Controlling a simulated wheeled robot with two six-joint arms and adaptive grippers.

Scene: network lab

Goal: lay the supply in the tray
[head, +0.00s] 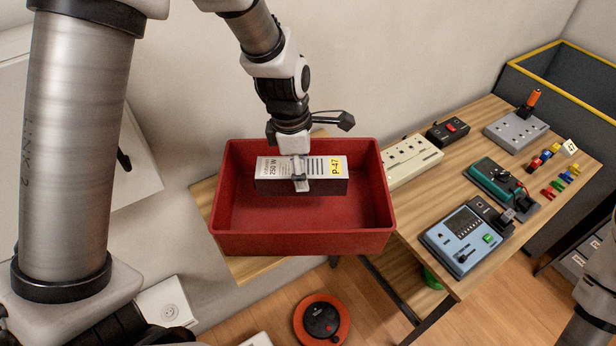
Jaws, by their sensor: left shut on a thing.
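The supply (320,166) is a box with a pale label face, "250 W" print, dark slots and a yellow "P-47" sticker. My left gripper (300,180) is shut on it, with a finger across its front. The supply is level and appears inside or just above the red tray (300,243); I cannot tell whether it touches the tray's floor. The rest of the tray looks empty. The tray stands at the left end of the wooden table. My right gripper is not in view; only part of an arm shows at the right edge.
Right of the tray lie a cream power strip (412,158), a black box with a red switch (448,131), a green device (494,181) and a blue meter (464,240). A grey joystick box (516,130) stands at the back. An orange reel (321,319) is on the floor.

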